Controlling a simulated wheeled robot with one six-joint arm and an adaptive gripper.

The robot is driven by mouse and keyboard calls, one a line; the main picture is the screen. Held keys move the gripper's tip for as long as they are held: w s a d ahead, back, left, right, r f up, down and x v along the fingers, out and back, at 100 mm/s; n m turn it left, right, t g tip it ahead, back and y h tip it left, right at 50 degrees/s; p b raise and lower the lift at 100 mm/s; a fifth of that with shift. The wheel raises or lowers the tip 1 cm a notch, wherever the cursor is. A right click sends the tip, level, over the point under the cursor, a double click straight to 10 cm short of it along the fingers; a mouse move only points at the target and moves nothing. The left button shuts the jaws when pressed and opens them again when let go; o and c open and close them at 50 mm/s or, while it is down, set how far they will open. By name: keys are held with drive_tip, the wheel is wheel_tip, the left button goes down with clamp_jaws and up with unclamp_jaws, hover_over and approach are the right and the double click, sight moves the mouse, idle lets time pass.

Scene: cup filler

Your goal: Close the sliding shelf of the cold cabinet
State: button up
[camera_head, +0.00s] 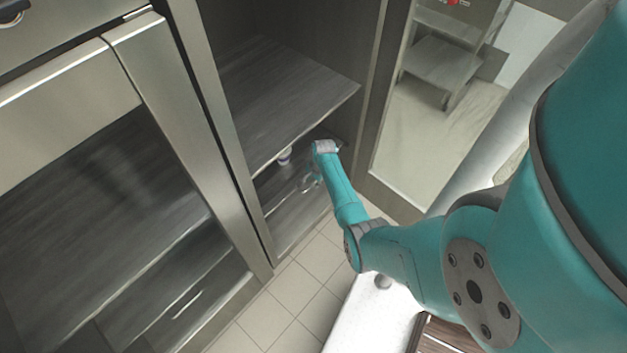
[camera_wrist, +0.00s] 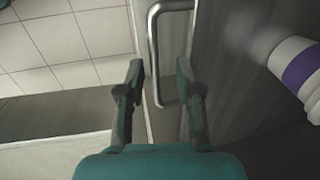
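The cold cabinet (camera_head: 185,28) stands with an open bay in front of me. In its lower part is a shelf (camera_head: 290,222), and my arm reaches into that bay. My gripper (camera_wrist: 162,75) is open and empty in the wrist view, its two fingers apart. A grey metal bar handle (camera_wrist: 154,50) on a panel (camera_wrist: 225,75) lies ahead of the fingertips, in line with the gap between them. I cannot tell whether the fingers touch it. In the head view my gripper (camera_head: 309,183) is small and partly hidden by the arm.
A white container with a purple band (camera_wrist: 300,66) is right of my gripper; it also shows on the lower shelf (camera_head: 285,156). An upper shelf (camera_head: 275,95) lies above the arm. A glass-fronted compartment (camera_head: 110,200) is at left. Tiled floor (camera_head: 290,290) is clear in front.

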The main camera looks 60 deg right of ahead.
wheel_tip(320, 180, up, 12)
drive_tip(key=s, duration=0.2)
drive_tip(key=shift+s+a, duration=0.15)
drive_tip(key=shift+a, duration=0.15)
drive_tip(key=shift+f, duration=0.1)
idle(0.5)
